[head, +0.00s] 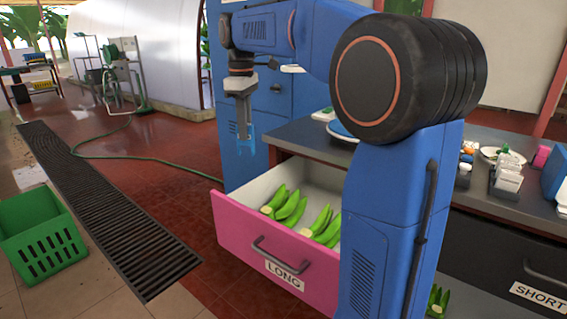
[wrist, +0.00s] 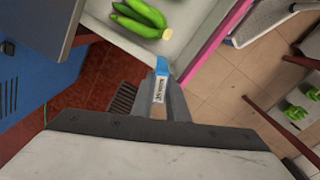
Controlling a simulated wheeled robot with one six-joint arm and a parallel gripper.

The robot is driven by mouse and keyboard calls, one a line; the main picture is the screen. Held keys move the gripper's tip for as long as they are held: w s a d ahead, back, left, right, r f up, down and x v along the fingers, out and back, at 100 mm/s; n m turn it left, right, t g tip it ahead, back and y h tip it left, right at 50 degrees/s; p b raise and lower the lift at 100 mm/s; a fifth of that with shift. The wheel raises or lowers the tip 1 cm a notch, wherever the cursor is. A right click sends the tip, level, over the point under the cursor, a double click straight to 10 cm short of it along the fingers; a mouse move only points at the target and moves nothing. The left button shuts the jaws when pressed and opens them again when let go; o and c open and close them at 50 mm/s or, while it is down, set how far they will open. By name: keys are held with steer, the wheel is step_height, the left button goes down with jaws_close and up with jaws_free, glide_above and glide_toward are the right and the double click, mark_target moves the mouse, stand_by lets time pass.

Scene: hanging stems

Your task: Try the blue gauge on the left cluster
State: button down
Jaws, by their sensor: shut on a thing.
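The blue gauge (head: 246,138) is a small two-pronged blue piece with its prongs pointing down. My gripper (head: 241,112) is shut on it and holds it in the air, behind and left of the pink-fronted drawer (head: 236,222) marked LONG. The gauge also shows in the wrist view (wrist: 162,70), between my fingertips, with a small printed label near it. The left cluster (head: 285,203) is a group of green bananas with pale cut ends in the drawer. It also shows in the wrist view (wrist: 140,14), apart from the gauge. A second green cluster (head: 322,226) lies to its right, partly hidden by my arm.
The pink drawer stands pulled out from the dark counter (head: 300,135). A blue cabinet (head: 268,100) stands behind my gripper. A closed drawer marked SHORT (head: 495,255) is at right. A green crate (head: 42,235) and a floor grate (head: 105,215) lie at left.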

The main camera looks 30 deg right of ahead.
steer(key=shift+s+d+f+m, duration=0.7)
steer(key=shift+d+f, duration=1.5)
steer(key=shift+f, duration=0.9)
steer(key=shift+s+d+f+m, duration=0.45)
steer(key=shift+d+f+m, duration=0.3)
steer(key=shift+d+f, duration=1.9)
steer(key=shift+s+d+f+m, duration=0.7)
steer(key=shift+d+f, duration=1)
steer(key=shift+f, duration=1.9)
steer(key=shift+w+f, duration=0.1)
steer(key=shift+f, duration=1.45)
